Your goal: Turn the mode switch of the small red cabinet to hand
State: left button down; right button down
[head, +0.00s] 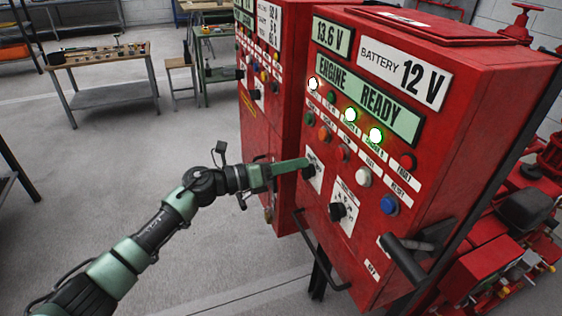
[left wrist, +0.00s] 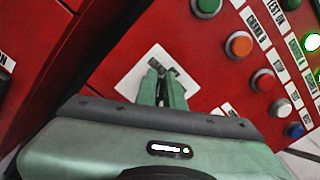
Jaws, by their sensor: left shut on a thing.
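The red cabinet (head: 470,110) with the "ENGINE READY" display stands at the right in the head view. Its front carries a black rotary switch (left wrist: 157,68) on a white plate (left wrist: 135,80), also partly seen in the head view. My left gripper (head: 306,163) reaches in from the left and is shut on this switch. Its two green fingers (left wrist: 165,92) lie close together over the plate in the left wrist view and hide much of the knob. The plate's lettering and the knob's exact setting cannot be read. My right gripper is out of view.
A second black knob (head: 338,210) sits below on its own white plate. Coloured buttons, including a blue one (head: 389,205), lie right of the switch. A black handle (head: 405,260) juts out lower right. Another red cabinet (head: 271,130) stands just left.

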pick_arm(q)
jog(key=shift+s+d+f+n, duration=0.2)
jog(key=shift+f+n, duration=0.35)
jog(key=shift+n, duration=0.25)
jog(key=c, duration=1.5)
grip_release()
jog(key=shift+s+r, duration=0.1)
jog(key=shift+r, duration=0.2)
jog(key=shift+w+r, duration=0.15)
jog(key=shift+w, duration=0.05)
jog(key=shift+a, duration=0.15)
